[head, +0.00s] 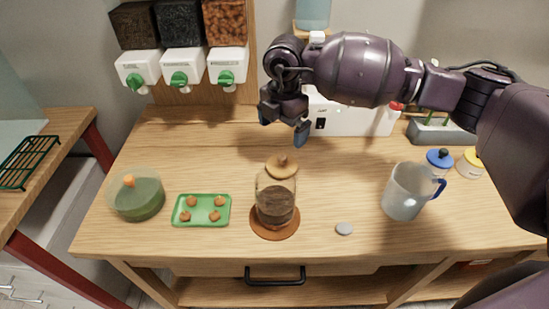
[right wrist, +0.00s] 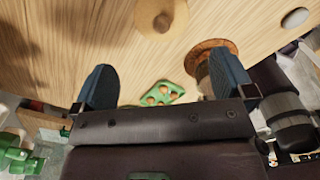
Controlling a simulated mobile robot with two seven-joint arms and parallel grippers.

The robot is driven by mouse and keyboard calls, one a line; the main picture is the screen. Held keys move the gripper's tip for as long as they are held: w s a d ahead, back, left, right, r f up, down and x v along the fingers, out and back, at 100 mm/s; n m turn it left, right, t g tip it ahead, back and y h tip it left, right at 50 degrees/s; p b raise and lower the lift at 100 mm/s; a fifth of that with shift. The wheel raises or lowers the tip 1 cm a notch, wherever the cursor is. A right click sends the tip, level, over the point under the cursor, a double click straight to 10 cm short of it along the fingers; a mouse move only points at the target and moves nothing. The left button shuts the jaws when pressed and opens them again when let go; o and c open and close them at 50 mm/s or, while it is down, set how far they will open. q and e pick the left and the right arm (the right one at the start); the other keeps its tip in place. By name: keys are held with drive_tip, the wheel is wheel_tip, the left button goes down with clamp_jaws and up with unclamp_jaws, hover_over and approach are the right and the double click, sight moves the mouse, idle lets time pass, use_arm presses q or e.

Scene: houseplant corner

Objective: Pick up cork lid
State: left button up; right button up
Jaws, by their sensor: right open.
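The cork lid (head: 283,166) is a round tan disc with a small knob on top. It lies on the wooden table just behind a glass jar (head: 275,205) of dark contents. In the right wrist view the cork lid (right wrist: 161,14) shows at the top edge, apart from the jar and beyond the fingers. My right gripper (head: 284,124) is open and empty, above the table and behind the lid. Its two fingers (right wrist: 163,82) are spread wide in the right wrist view. My left gripper is not in view.
The jar stands on a brown coaster (head: 287,231). A green tray (head: 202,222) with several brown pieces and a lidded green bowl (head: 136,198) are to its left. A grey mug (head: 404,192) and grey disc (head: 344,229) are to its right. Dispensers (head: 182,68) hang behind.

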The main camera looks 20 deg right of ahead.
sight(282, 157)
drive_tip(key=shift+w+f, duration=0.25)
drive_tip(key=shift+f, duration=0.25)
drive_tip(key=shift+s+f, duration=0.15)
drive_tip(key=shift+f, duration=0.25)
wheel_tip(282, 157, down, 4)
drive_tip(key=shift+r+b, duration=0.15)
drive_tip(key=shift+b, duration=0.2)
drive_tip(key=shift+f, duration=0.45)
drive_tip(key=f, duration=0.2)
drive_tip(key=f+b, duration=0.1)
drive_tip(key=f, duration=0.1)
drive_tip(key=shift+s+f, duration=0.2)
drive_tip(key=shift+f, duration=0.3)
drive_tip(key=c, duration=0.6)
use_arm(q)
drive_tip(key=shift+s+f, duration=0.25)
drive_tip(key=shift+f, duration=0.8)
use_arm(e)
drive_tip(key=shift+c, duration=0.3)
